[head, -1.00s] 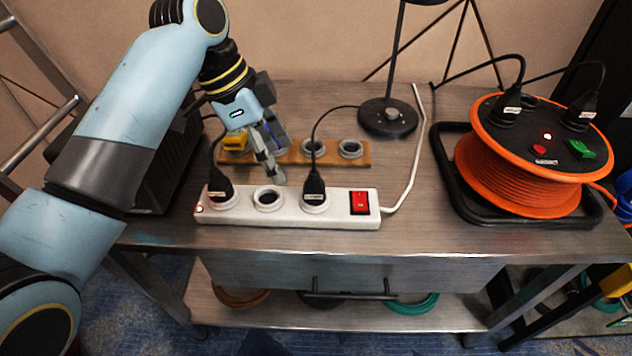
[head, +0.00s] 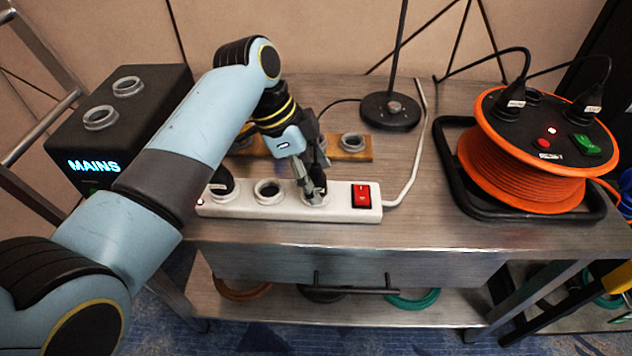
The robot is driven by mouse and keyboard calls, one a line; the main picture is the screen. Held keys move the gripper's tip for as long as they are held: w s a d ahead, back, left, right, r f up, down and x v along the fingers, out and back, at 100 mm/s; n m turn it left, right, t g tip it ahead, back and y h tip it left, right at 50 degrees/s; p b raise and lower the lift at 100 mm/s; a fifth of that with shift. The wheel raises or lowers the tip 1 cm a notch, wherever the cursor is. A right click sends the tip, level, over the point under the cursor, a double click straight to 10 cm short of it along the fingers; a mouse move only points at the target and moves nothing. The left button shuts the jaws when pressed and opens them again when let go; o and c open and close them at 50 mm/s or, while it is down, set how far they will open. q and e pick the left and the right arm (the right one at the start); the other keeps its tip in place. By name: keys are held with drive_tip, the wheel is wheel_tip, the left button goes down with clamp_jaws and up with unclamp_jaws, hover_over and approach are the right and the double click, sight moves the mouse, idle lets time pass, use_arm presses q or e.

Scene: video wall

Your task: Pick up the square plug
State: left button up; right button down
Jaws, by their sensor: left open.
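My left gripper (head: 312,192) is open, its fingers pointing down at the right-hand black plug (head: 319,181) in the white power strip (head: 230,210). The gripper hides most of this plug, and I cannot tell whether the fingers touch it. A second black plug (head: 222,181) sits in the strip's left socket, partly behind my arm. The middle socket (head: 268,191) is empty. I cannot make out which plug is square. My right gripper is not in view.
A wooden socket board (head: 362,154) lies behind the strip, mostly hidden by my arm. A black lamp base (head: 390,111) stands behind it. An orange cable reel (head: 525,165) with two black plugs stands right. A black MAINS box (head: 75,135) is left.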

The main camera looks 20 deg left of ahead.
use_arm(q)
drive_tip(key=shift+c, duration=0.8)
clamp_jaws()
drive_tip(key=shift+r, duration=0.15)
